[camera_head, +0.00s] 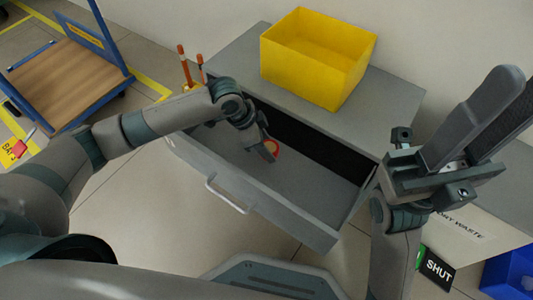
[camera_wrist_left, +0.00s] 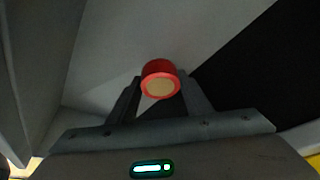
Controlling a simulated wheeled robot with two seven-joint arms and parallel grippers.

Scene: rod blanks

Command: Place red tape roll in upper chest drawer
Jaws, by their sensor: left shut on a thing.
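The red tape roll (camera_head: 272,147) is at my left gripper (camera_head: 268,150), inside the outline of the open upper drawer (camera_head: 225,160). In the left wrist view the red tape roll (camera_wrist_left: 160,72) sits between the two fingers of my left gripper (camera_wrist_left: 160,88), which is shut on it. The drawer's grey floor lies below the roll; I cannot tell whether the roll touches it. The drawer is pulled out of the grey chest (camera_head: 230,60), with its handle (camera_head: 225,195) at the front. My right gripper (camera_head: 475,120) is raised at the right, fingers apart, open and empty.
A yellow bin (camera_head: 318,58) stands on the chest top. Orange-and-white posts (camera_head: 185,68) stand left of the chest. A blue trolley (camera_head: 68,75) with a wooden deck is at the far left. A blue bin (camera_head: 510,275) and a "SHUT" sign (camera_head: 436,268) are at lower right.

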